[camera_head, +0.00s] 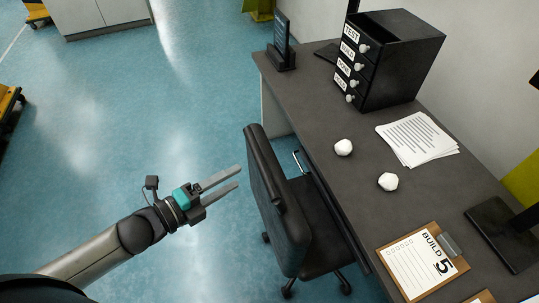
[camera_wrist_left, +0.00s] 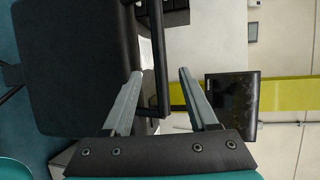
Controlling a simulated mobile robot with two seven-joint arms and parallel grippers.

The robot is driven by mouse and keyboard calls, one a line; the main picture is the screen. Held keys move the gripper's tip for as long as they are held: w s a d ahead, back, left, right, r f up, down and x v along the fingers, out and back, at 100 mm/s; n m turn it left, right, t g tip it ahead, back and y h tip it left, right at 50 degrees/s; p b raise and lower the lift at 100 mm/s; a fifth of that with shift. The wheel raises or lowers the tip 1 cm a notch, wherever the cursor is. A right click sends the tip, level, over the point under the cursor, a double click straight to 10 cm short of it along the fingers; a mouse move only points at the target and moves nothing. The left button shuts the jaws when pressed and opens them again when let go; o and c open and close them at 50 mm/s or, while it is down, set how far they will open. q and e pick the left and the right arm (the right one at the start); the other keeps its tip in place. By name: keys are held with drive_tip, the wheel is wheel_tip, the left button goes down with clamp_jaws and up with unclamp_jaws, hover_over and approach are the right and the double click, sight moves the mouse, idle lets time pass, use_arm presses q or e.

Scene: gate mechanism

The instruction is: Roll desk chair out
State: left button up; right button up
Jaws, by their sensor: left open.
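The black desk chair (camera_head: 277,202) stands at the desk in the head view. Its backrest faces left and its seat is partly under the desk (camera_head: 330,120). My left gripper (camera_head: 240,177) is open and empty, pointing right, a short way left of the backrest. In the left wrist view the backrest (camera_wrist_left: 75,70) fills the left side. My right gripper is not in view.
A black drawer unit (camera_head: 395,60), papers (camera_head: 418,138), two crumpled white balls (camera_head: 343,147) and a clipboard (camera_head: 422,264) lie on the desk. The blue floor (camera_head: 120,130) left of the chair is clear. A white cabinet (camera_head: 100,15) stands at the back left.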

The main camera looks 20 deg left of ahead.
use_arm(q)
hover_over(270, 169)
wheel_tip(270, 169, down, 2)
drive_tip(key=shift+f, duration=0.1)
idle(0.4)
clamp_jaws()
idle(0.5)
idle(0.9)
